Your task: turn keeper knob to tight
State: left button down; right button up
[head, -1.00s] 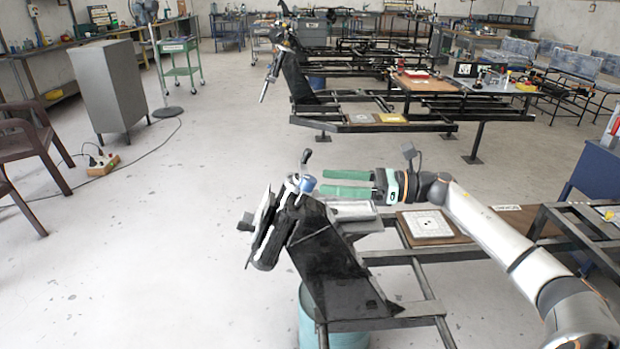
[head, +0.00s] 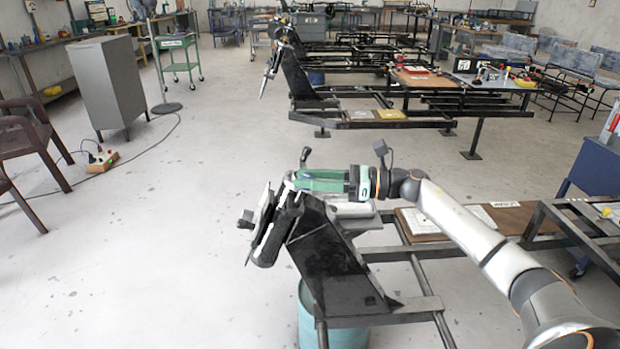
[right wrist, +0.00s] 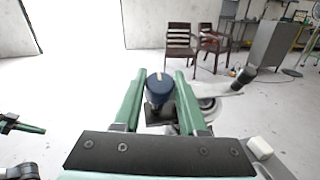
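The keeper knob (right wrist: 160,90), a dark blue cylinder with a pale mark on top, stands between the fingertips of my right gripper (right wrist: 160,80) in the right wrist view. The green fingers are on both sides of it, with narrow gaps that still seem to show. In the head view my right gripper (head: 298,180) reaches in from the right over the top of the black stand (head: 325,255), and its fingers hide the knob. A dark shape with green fingers at the left edge of the right wrist view looks like my left gripper (right wrist: 38,129); its opening is unclear.
A lever with a dark ball end (head: 305,155) rises just beyond the fingertips. A black cylinder (head: 268,240) hangs on the stand's left side. A brown board (head: 430,224) lies on the frame under my right arm.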

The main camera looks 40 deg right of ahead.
grip_shut()
